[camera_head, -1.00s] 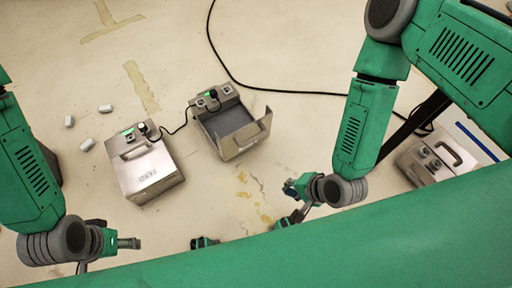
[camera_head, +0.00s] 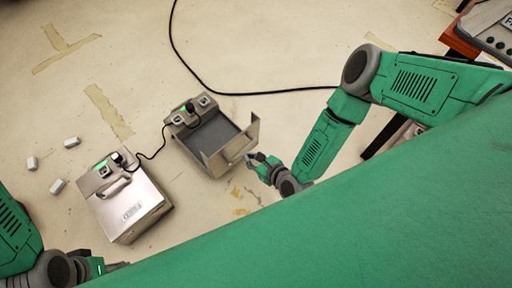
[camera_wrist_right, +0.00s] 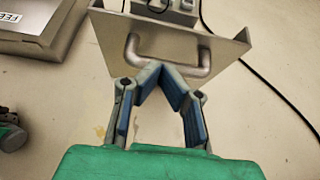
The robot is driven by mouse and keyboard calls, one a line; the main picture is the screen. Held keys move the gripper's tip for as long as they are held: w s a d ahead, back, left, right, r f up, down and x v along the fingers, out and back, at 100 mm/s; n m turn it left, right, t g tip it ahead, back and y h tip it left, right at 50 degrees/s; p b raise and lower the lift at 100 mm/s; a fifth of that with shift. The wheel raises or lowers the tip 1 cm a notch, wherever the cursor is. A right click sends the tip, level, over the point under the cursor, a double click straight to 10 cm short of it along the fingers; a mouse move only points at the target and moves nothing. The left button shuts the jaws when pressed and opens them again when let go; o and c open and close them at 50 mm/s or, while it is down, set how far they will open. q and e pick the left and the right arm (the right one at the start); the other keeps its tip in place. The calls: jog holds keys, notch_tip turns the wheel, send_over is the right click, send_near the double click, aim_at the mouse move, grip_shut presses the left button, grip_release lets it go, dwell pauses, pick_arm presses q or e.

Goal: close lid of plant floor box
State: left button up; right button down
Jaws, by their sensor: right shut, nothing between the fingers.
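The open grey metal box (camera_head: 207,133) stands on the floor, its dark inside showing. Its lid (camera_head: 240,143) is swung open on the side near my right arm; no name label is readable on it. In the right wrist view the lid's outer face (camera_wrist_right: 120,38) carries a metal handle (camera_wrist_right: 190,71). My right gripper (camera_head: 252,159) is beside the lid; in the wrist view its fingertips (camera_wrist_right: 165,70) are together, empty, just at the handle. Contact cannot be told.
A closed box (camera_head: 130,208) with a label stands to the left, joined to the open box by a black cord (camera_head: 158,150). Several small white blocks (camera_head: 57,186) lie left of it. A long black cable (camera_head: 190,72) crosses the floor. An orange-edged table (camera_head: 460,42) is at upper right.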

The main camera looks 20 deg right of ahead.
aim_at(232, 142)
jog(key=x, duration=0.2)
jog(key=b+x, duration=0.1)
jog(key=x, duration=0.1)
jog(key=b+x, duration=0.1)
jog(key=x, duration=0.1)
jog(key=shift+w+r, duration=0.25)
jog(key=shift+w, duration=0.15)
jog(key=shift+w+a, duration=0.25)
jog(key=shift+w, duration=0.4)
jog(key=shift+w+a+r, duration=0.1)
jog(key=shift+w+r, duration=0.05)
jog(key=shift+w, duration=0.05)
